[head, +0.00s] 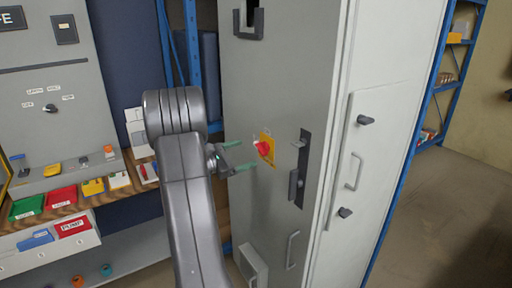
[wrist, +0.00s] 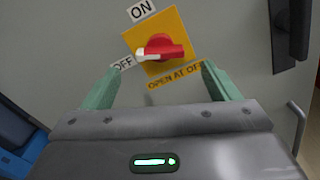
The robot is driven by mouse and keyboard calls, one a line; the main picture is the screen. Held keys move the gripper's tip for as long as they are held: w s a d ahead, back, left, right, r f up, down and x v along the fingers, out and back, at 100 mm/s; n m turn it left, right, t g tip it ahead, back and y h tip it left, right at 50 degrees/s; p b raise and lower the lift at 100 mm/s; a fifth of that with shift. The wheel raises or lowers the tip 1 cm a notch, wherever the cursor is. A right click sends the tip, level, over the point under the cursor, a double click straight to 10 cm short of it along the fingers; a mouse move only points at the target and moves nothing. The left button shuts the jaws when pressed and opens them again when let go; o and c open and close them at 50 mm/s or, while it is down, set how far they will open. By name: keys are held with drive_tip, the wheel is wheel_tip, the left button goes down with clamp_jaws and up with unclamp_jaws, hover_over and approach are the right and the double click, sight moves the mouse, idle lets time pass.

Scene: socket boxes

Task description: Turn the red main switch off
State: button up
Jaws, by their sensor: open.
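The red main switch (head: 263,148) sits on a yellow plate on the front of a grey cabinet. In the wrist view its red handle (wrist: 168,50) lies nearly level, with its white end (wrist: 146,54) pointing left towards the OFF label (wrist: 122,65). The ON label (wrist: 140,10) is above the plate. My gripper (head: 254,155) is open in front of the switch, its green fingers pointing at the cabinet. In the wrist view the fingers (wrist: 160,71) are left and right below the handle, apart from it, with nothing between them.
A dark cabinet door handle (head: 300,172) is right of the switch, with a light bar handle (head: 292,250) below it. A grey box (head: 252,265) juts out lower down. A shelf with coloured bins (head: 62,200) stands left. Floor at right is clear.

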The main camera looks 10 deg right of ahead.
sight(257, 149)
drive_tip(key=p+x, duration=0.1)
drive_tip(key=x, duration=0.5)
drive_tip(key=c, duration=1)
drive_tip(key=shift+n+p, duration=0.4)
drive_tip(key=shift+n, duration=1.9)
drive_tip(key=o, duration=1)
drive_tip(key=b+v, duration=0.3)
drive_tip(key=v, duration=1.1)
drive_tip(key=shift+b, duration=0.3)
drive_tip(key=shift+d, duration=0.1)
